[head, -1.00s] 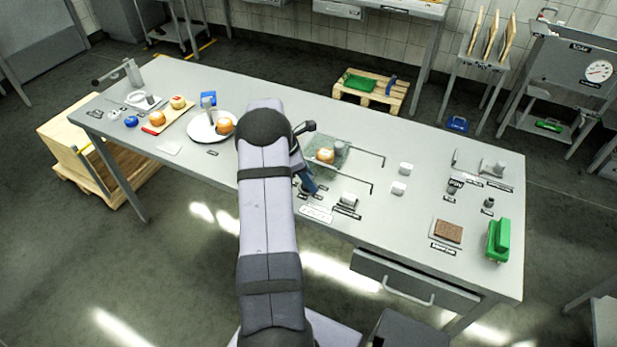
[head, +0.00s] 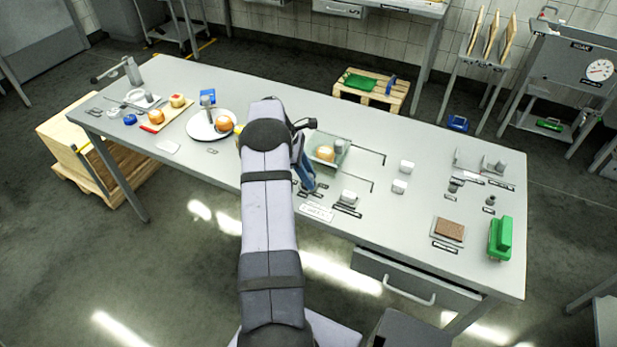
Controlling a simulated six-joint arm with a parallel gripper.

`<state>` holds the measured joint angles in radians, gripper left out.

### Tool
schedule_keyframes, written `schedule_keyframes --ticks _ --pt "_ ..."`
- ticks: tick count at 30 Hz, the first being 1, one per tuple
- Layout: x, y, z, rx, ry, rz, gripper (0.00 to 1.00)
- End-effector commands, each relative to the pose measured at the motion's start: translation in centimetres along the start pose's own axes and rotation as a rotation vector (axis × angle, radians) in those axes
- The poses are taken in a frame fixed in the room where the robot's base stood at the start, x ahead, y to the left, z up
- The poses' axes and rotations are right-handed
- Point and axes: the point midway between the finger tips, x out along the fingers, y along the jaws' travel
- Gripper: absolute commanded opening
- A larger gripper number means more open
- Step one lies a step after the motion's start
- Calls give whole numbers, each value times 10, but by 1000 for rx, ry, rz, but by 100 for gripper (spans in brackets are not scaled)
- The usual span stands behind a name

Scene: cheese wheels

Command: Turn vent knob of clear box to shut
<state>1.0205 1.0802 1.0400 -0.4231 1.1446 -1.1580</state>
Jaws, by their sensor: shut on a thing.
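The clear box (head: 343,137) stands near the middle of the table. An orange-tan cheese wheel (head: 325,154) and a grey round-topped piece (head: 339,146) show at it. My gripper (head: 308,187), with blue parts, points down at the box's front left side, partly behind my arm. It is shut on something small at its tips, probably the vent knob. The knob cannot be made out, and its turn position cannot be read.
A white plate (head: 206,131) with a cheese wheel (head: 224,123) is left of my arm. A green block (head: 500,238) stands at the right end.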

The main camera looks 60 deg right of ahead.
Motion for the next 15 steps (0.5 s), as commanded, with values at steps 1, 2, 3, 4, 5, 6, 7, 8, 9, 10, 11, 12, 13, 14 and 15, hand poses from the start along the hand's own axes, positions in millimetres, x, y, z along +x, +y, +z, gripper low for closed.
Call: schedule_keyframes --ticks 1,2,3,4,5,6,7,8,9,10,11,12,13,14,15 --pt "2 1 -1 41 0 -15 4" --pt "2 1 -1 68 -1 -26 4" --pt "2 1 -1 104 0 -40 4" --pt "2 1 -1 130 0 -52 4" --pt "2 1 -1 157 0 -63 4" --pt "2 1 0 192 0 -76 4" --pt "2 1 0 218 0 -88 4" --pt "2 1 0 244 0 -99 4" --pt "2 1 0 273 0 -111 4" --pt "2 1 0 294 0 -119 4" --pt "1 1 0 312 0 -127 4" --pt "1 1 0 335 0 -136 4" --pt "1 1 0 350 0 -143 4" --pt "1 0 0 364 0 -149 4" --pt "1 1 0 382 0 -156 4"
